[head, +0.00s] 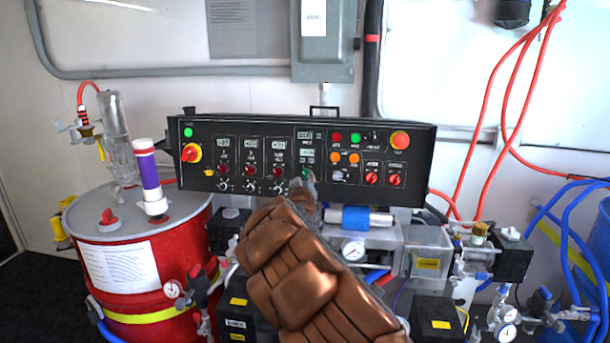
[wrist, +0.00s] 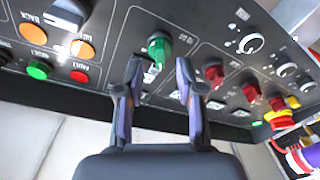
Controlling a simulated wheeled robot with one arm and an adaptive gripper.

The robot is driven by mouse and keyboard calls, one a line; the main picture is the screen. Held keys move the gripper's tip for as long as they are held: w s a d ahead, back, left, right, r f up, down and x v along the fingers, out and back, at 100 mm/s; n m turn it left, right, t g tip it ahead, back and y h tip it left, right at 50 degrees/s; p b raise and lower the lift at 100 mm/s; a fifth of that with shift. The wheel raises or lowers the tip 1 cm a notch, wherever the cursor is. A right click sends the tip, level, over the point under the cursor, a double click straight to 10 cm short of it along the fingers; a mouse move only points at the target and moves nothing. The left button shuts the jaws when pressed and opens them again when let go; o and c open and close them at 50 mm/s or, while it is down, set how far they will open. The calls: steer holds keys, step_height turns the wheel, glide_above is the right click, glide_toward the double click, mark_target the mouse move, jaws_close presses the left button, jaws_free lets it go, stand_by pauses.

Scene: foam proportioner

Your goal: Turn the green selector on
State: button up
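The green selector (wrist: 159,50) is on the black control panel (head: 225,132), and in the wrist view it sits just beyond and between my fingertips. In the head view only a small bit of the green selector (head: 306,172) shows above my gripper (head: 310,182), which covers the panel's lower middle. My gripper (wrist: 159,75) is open, with a clear gap between its two fingers. The fingers look apart from the selector, one to each side of its line. The selector's exact turn angle is hard to read.
Red selectors (wrist: 214,76) stand close beside the green one. An orange button (wrist: 82,49) and a green button (wrist: 38,70) are on its other side. A red drum (head: 130,250) stands at the left; valves and gauges (head: 354,249) crowd below the panel.

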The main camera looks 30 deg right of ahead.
mark_target(305, 176)
steer(key=shift+p+x, duration=0.5)
steer(key=shift+x, duration=1.2)
steer(key=shift+f, duration=0.1)
jaws_close()
